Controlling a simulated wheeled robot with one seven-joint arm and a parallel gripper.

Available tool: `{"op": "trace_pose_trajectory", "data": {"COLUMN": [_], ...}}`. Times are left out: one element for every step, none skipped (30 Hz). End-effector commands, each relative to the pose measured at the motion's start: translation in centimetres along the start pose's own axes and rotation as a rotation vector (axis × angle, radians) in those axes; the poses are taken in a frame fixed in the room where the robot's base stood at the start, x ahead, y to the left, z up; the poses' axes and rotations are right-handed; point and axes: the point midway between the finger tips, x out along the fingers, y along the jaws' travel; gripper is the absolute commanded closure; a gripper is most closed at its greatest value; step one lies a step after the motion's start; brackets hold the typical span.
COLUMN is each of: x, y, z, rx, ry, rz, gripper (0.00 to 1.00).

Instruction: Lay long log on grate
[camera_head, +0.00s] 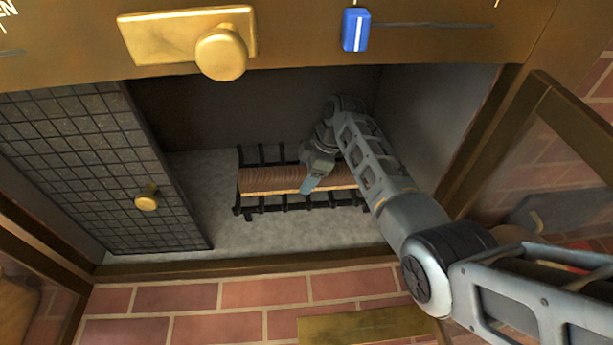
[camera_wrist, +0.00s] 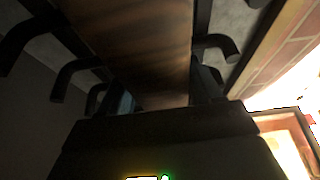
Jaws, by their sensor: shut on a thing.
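The long log (camera_head: 270,180) is brown and lies lengthwise along the black grate (camera_head: 262,208), between its upturned bars, inside the fireplace. In the head view it looks level and in line with the grate; whether its weight rests on the bars I cannot tell. My gripper (camera_head: 313,180) reaches in from the right and is shut on the log, right of its middle. The log's right part is partly hidden by my arm. In the wrist view the log (camera_wrist: 140,40) fills the upper middle, with hooked grate bars (camera_wrist: 215,45) on both sides.
A dark mesh screen (camera_head: 90,160) with a brass knob covers the fireplace's left side. A brass-framed door (camera_head: 570,140) stands open on the right. A brass lintel with a knob (camera_head: 220,52) and blue slider (camera_head: 356,30) runs above. Grey floor around the grate is clear.

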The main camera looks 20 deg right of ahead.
Motion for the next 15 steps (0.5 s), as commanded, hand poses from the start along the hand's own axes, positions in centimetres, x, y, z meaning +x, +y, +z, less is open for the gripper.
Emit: {"op": "trace_pose_trajectory", "data": {"x": [-0.12, -0.15, -0.17, -0.17, -0.17, -0.15, -0.10, -0.03, 0.08, 0.05, 0.05, 0.05, 0.05, 0.04, 0.04], "y": [0.14, 0.14, 0.13, 0.13, 0.13, 0.12, 0.12, 0.12, 0.03, 0.03, 0.03, 0.03, 0.03, 0.03, 0.03], "z": [-0.08, -0.10, -0.10, -0.10, -0.10, -0.09, -0.07, -0.03, 0.04, 0.02, 0.02, 0.02, 0.02, 0.02, 0.02], "rx": [-0.001, -0.001, -0.001, -0.001, -0.001, -0.001, -0.001, -0.001, 0.000, 0.000, 0.000, 0.000, 0.000, 0.000, 0.000], "ry": [0.000, 0.000, 0.000, 0.000, 0.000, 0.000, 0.000, 0.000, -0.001, -0.001, -0.001, -0.001, -0.001, -0.001, -0.001], "rz": [0.003, 0.003, 0.003, 0.003, 0.003, 0.003, 0.003, 0.003, 0.001, 0.001, 0.001, 0.001, 0.001, 0.001, 0.001], "gripper": [0.94, 0.94, 0.94, 0.94, 0.94, 0.94, 0.94, 0.94, 0.34, 0.31, 0.28, 0.24, 0.22, 0.19, 0.15]}}
